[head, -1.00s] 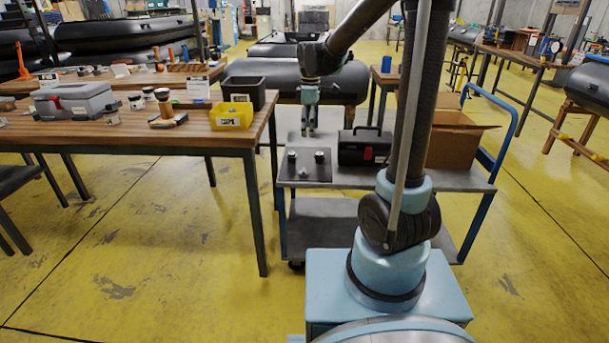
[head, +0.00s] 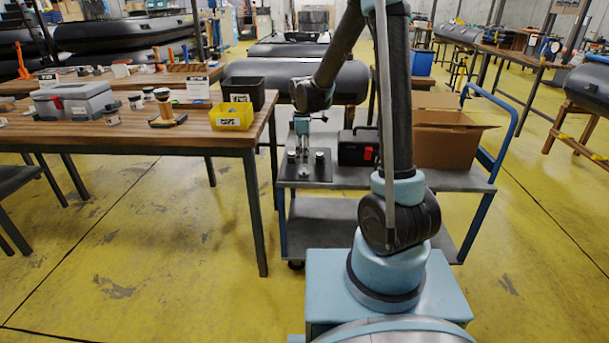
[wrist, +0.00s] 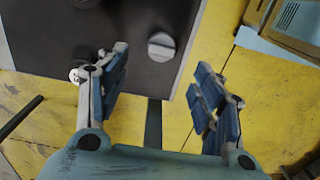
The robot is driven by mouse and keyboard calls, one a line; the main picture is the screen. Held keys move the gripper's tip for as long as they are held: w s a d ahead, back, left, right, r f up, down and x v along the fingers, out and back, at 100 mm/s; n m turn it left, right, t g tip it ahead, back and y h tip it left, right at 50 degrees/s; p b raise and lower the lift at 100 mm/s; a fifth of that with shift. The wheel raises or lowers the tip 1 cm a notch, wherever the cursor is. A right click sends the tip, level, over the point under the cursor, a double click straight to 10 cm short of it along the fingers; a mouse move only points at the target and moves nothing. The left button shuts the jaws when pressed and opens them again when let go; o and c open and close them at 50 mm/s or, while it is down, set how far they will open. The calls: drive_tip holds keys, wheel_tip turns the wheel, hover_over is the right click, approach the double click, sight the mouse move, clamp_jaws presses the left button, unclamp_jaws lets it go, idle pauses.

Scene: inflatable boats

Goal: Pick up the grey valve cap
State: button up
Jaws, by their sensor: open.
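The grey valve cap (wrist: 161,46) is a small round cap with a raised bar across its top. In the wrist view it sits on a dark plate (wrist: 55,35), near the plate's edge. My gripper (wrist: 162,92) is open and empty. In that view the cap appears ahead of the fingertips, between their lines, with no finger touching it. In the head view my gripper (head: 302,148) hangs over the plate (head: 318,173) on the cart. Small knobs stand on the plate there; I cannot tell which is the grey cap.
The cart (head: 440,178) also holds a black toolbox (head: 352,150) and an open cardboard box (head: 445,140) to the right. A wooden table (head: 205,130) with a yellow bin (head: 231,117) and a black bin (head: 243,92) stands to the left.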

sight(304, 169)
drive_tip(key=shift+d+f, duration=0.15)
drive_tip(key=shift+f, duration=1.6)
drive_tip(key=shift+d+f, duration=0.1)
drive_tip(key=shift+f, duration=1.6)
drive_tip(key=shift+c, duration=0.5)
drive_tip(key=c, duration=0.8)
